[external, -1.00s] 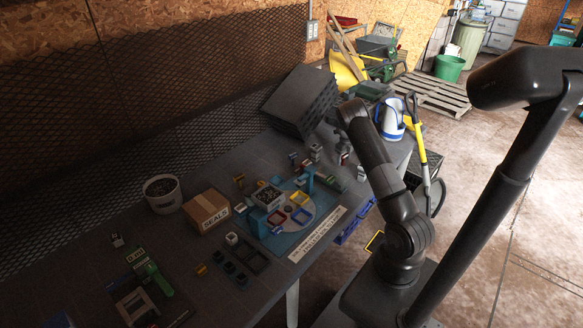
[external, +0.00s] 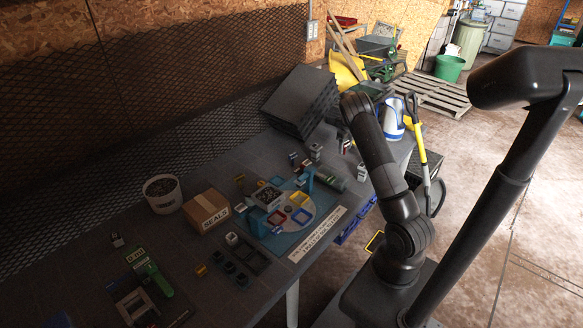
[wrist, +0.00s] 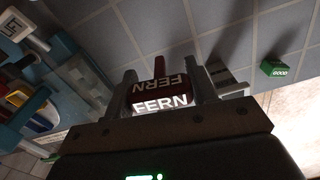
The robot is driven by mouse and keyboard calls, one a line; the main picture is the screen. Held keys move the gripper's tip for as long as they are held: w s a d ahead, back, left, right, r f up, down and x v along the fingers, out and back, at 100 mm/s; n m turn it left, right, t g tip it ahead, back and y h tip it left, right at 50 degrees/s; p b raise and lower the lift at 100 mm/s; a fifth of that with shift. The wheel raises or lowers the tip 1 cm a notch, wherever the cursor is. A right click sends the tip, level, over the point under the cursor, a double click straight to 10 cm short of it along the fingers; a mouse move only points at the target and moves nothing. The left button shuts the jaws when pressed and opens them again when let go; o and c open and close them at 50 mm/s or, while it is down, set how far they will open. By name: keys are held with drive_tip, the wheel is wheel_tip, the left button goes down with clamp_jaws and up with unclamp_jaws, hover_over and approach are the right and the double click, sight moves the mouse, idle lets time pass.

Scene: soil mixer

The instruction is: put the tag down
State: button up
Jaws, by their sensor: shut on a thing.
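A red tag with white FERN lettering (wrist: 160,103) sits between the two fingers of my gripper (wrist: 163,84) in the wrist view, and the gripper is shut on it. The lettering appears on two faces. In the external view my gripper (external: 346,147) is small at the far right part of the dark table (external: 222,275), partly hidden by my arm. The tag is too small there to read. I cannot tell whether the tag touches the tabletop.
A green block marked GOOD (wrist: 275,68) lies to the right in the wrist view. The blue fixture with coloured frames (external: 297,215) stands left of my gripper. Stacked dark trays (external: 300,100) stand behind. A SEALS box (external: 207,210) is farther left.

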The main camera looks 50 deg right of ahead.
wheel_tip(320, 180, up, 3)
drive_tip(key=shift+f, duration=0.15)
drive_tip(key=shift+w, duration=0.1)
drive_tip(key=w+a+r+n, duration=0.2)
drive_tip(key=w+a+n, duration=0.3)
drive_tip(key=a, duration=0.5)
drive_tip(key=w+a+r+n, duration=0.1)
drive_tip(key=w+a+n, duration=0.1)
drive_tip(key=w+a, duration=0.6)
drive_tip(key=w+a+r+n, duration=0.2)
drive_tip(key=w+a+n, duration=0.2)
drive_tip(key=a, duration=0.8)
drive_tip(key=w+a+r+n, duration=0.1)
drive_tip(key=a+r+n, duration=0.25)
drive_tip(key=a, duration=1.05)
drive_tip(key=a+r+n, duration=0.2)
drive_tip(key=a+n, duration=0.3)
drive_tip(key=a, duration=0.9)
approach(211, 207)
drive_tip(key=shift+d+f, duration=0.1)
drive_tip(key=shift+d, duration=0.15)
drive_tip(key=shift+a+f, duration=0.3)
drive_tip(key=shift+a, duration=0.05)
drive_tip(key=shift+f, duration=1.85)
